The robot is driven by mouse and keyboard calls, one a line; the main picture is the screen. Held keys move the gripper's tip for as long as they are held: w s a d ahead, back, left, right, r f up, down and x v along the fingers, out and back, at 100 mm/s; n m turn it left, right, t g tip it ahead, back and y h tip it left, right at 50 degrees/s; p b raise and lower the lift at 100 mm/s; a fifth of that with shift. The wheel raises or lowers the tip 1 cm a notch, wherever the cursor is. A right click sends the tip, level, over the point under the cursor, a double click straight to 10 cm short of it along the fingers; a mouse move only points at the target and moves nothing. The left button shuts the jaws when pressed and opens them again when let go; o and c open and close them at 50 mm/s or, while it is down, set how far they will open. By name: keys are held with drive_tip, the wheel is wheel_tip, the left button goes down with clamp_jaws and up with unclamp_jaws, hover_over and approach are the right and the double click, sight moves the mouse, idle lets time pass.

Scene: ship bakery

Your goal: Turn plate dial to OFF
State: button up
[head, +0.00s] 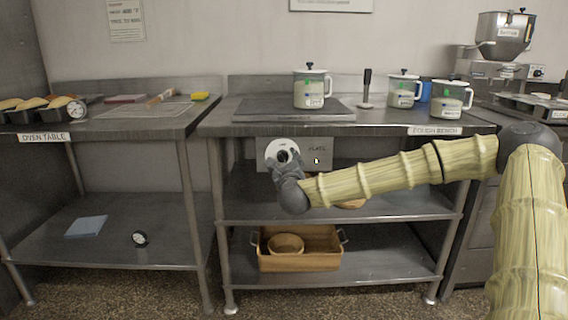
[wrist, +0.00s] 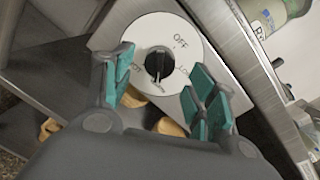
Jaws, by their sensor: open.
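The plate dial is a black knob (wrist: 158,62) on a round white disc (wrist: 177,28) marked OFF at the top, with more marks at its sides. The disc also shows in the head view (head: 271,152), on a grey panel labelled PLATE (head: 318,148) under the bench top. In the wrist view my gripper (wrist: 158,82) is open, with teal pads on either side of the knob and apart from it. The knob's white line appears to point down, away from OFF. In the head view my gripper (head: 283,165) is in front of the dial and partly hides it.
The bench edge (head: 375,130) lies just above the panel. A wooden crate (head: 325,262) with a bowl sits on the lowest shelf.

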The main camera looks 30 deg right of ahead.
sight(283, 157)
drive_tip(key=shift+x, duration=1.4)
drive_tip(key=c, duration=1)
